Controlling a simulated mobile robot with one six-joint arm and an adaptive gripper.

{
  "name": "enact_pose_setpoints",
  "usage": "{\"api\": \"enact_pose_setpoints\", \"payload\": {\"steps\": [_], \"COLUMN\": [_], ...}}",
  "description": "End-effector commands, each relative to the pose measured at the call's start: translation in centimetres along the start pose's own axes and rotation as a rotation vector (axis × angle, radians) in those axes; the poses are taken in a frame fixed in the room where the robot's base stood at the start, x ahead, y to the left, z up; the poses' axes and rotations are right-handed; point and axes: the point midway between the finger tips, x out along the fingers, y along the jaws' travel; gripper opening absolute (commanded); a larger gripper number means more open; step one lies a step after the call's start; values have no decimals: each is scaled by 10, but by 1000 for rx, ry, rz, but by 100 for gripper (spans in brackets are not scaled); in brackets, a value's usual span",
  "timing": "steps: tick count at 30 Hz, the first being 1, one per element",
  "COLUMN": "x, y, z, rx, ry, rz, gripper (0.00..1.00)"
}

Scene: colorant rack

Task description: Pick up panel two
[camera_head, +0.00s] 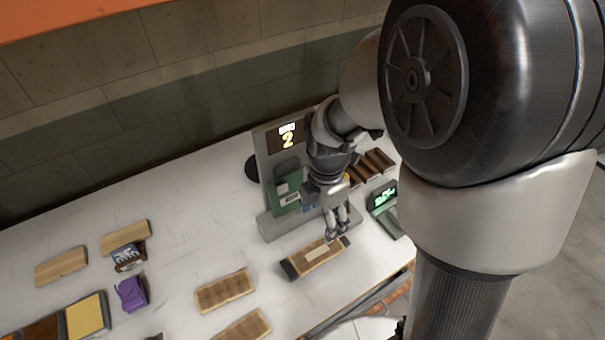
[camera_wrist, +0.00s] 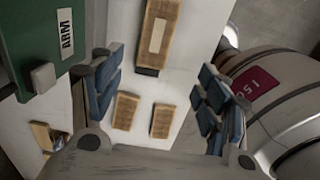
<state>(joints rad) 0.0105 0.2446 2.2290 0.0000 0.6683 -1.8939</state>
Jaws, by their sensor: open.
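No panel carries a readable number, so I cannot tell which is panel two. Two more wooden panels (camera_head: 223,291) (camera_head: 245,328) lie to the left and nearer; two wooden pieces (camera_wrist: 125,110) (camera_wrist: 162,120) show between the fingers.
A grey stand (camera_head: 268,226) with a screen reading 2 (camera_head: 287,138) and a green board (camera_wrist: 28,50) rises close behind the gripper. A small green-lit device (camera_head: 384,198) and brown trays (camera_head: 372,165) stand right. A purple object (camera_head: 132,294) and other boards (camera_head: 62,266) lie left.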

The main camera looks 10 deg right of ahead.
Motion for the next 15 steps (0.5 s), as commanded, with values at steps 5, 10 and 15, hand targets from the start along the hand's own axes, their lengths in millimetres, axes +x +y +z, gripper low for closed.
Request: {"api": "enact_pose_setpoints", "payload": {"steps": [5, 10, 15], "x": [13, 50, 87], "y": [0, -1, 0], "z": [0, 0, 0], "rx": [-5, -3, -2], "ry": [1, 2, 2], "rz": [-3, -7, -5], "gripper": [78, 78, 78]}}
